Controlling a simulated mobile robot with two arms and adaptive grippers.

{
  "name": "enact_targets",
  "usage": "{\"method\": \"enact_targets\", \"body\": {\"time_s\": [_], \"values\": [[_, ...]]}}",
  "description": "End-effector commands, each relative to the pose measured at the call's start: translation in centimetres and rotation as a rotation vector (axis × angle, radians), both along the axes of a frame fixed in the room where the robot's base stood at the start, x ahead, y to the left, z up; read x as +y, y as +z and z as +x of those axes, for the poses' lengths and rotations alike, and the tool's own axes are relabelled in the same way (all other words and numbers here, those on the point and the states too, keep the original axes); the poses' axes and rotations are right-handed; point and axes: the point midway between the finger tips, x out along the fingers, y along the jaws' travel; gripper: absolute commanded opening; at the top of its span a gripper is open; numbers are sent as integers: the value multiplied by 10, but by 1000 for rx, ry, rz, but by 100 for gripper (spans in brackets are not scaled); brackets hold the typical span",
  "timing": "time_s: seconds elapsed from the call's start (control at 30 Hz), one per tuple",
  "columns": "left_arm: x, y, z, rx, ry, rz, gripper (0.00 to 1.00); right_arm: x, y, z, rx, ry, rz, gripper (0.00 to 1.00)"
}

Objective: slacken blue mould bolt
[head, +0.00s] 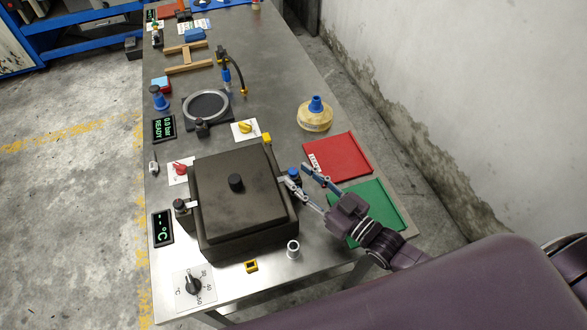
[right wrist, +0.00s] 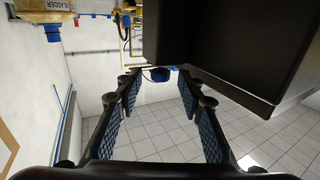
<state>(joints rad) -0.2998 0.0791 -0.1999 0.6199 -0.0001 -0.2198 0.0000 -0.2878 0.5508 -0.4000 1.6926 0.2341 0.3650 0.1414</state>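The dark box-shaped mould (head: 225,215) stands near the front of the steel table, with its lid on and a black knob on top. The blue bolt (head: 293,173) is at the mould's right side. In the right wrist view the bolt (right wrist: 161,74) shows as a blue round head beside the dark mould wall (right wrist: 235,45). My right gripper (head: 298,176) is open, with its fingertips close to the bolt, one on either side in the picture. I cannot tell whether they touch it. My left gripper is not in view.
A red tray (head: 340,157) and a green tray (head: 375,208) lie right of the mould. A white-metal cup (head: 293,250) and a yellow block (head: 251,266) sit in front. A yellow-based item with a blue top (head: 315,116) stands behind. A black-headed bolt (head: 181,205) is at the mould's left.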

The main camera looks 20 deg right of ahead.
Motion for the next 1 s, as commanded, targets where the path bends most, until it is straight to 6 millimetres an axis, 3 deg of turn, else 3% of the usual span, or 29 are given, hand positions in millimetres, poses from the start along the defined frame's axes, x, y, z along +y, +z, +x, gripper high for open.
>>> {"method": "enact_targets", "body": {"time_s": [0.23, 0.6, 0.9, 1.0], "values": [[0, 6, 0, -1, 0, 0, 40, 13, 1, 23, -1, 1, 0, 35], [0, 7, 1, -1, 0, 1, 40, 15, 0, 27, 0, 1, 0, 34], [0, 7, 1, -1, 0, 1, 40, 14, 0, 26, -1, 1, 0, 1], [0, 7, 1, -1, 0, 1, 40, 14, 0, 26, -1, 1, 0, 0]]}}
